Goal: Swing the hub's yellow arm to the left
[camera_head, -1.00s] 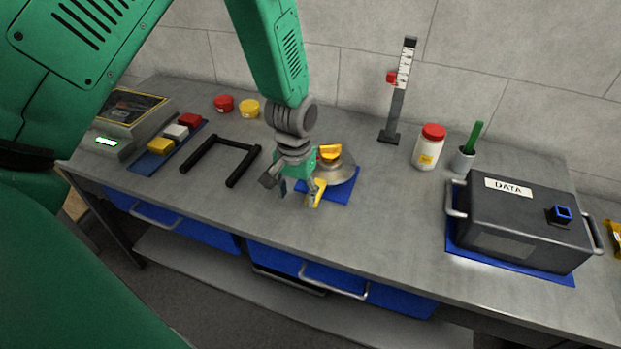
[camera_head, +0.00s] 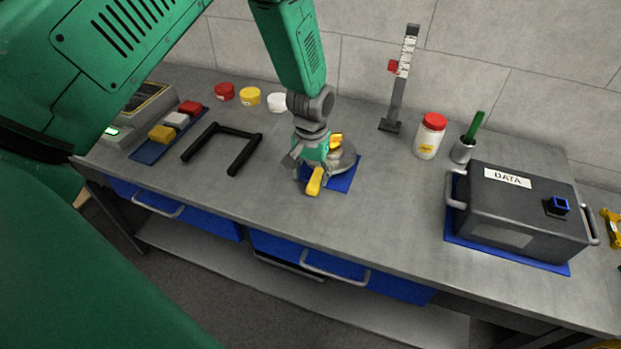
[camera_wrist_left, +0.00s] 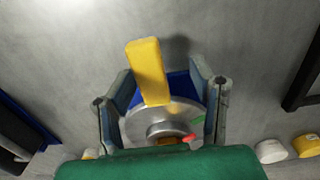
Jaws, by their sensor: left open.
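The hub (camera_head: 345,158) is a round grey metal disc on a blue mat (camera_head: 350,178). Its yellow arm (camera_head: 314,182) points toward the bench's front edge. In the wrist view the yellow arm (camera_wrist_left: 147,72) rises from the hub (camera_wrist_left: 168,118), leaning slightly left, with green and red marks on the disc. My left gripper (camera_head: 308,172) is over the hub's front left side and partly hides it. Its fingers (camera_wrist_left: 161,82) are open on either side of the yellow arm, with visible gaps; I cannot tell whether either touches. My right gripper is not in view.
A black U-shaped bar frame (camera_head: 222,145) lies left of the hub. Red, yellow and white lids (camera_head: 250,97) lie behind. A stand with a scale (camera_head: 398,90), a white jar (camera_head: 430,137) and a DATA box (camera_head: 520,210) are to the right. Bench ahead of the hub is clear.

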